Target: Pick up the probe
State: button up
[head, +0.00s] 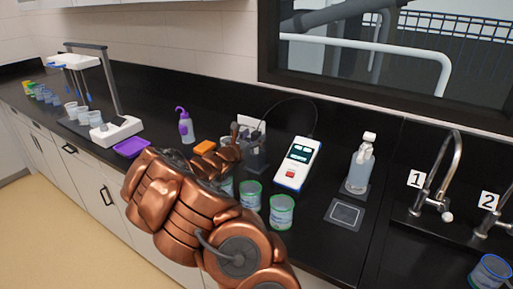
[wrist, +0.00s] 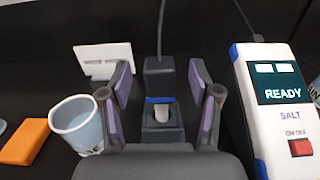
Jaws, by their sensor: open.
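The probe (wrist: 160,78) is a dark grey upright body with a blue band and a pale lower tip. It stands in a dark holder (wrist: 162,133), and a thin cable rises from its top. My gripper (wrist: 160,90) is open, with one purple-padded finger on each side of the probe and a visible gap on both sides. In the head view, my gripper (head: 236,143) is at the holder, beyond my copper-coloured arm, and the probe is hard to make out there.
The white salt meter (wrist: 283,110) reads READY, close on the right. A cup (wrist: 77,125), an orange block (wrist: 24,142) and a white card (wrist: 103,60) are on the left. Green-rimmed cups (head: 282,212) and a pump bottle (head: 360,165) stand on the black counter.

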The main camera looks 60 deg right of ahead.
jog(key=shift+w+d, duration=0.1)
jog(key=shift+d, duration=1.05)
jog(key=c, duration=1.2)
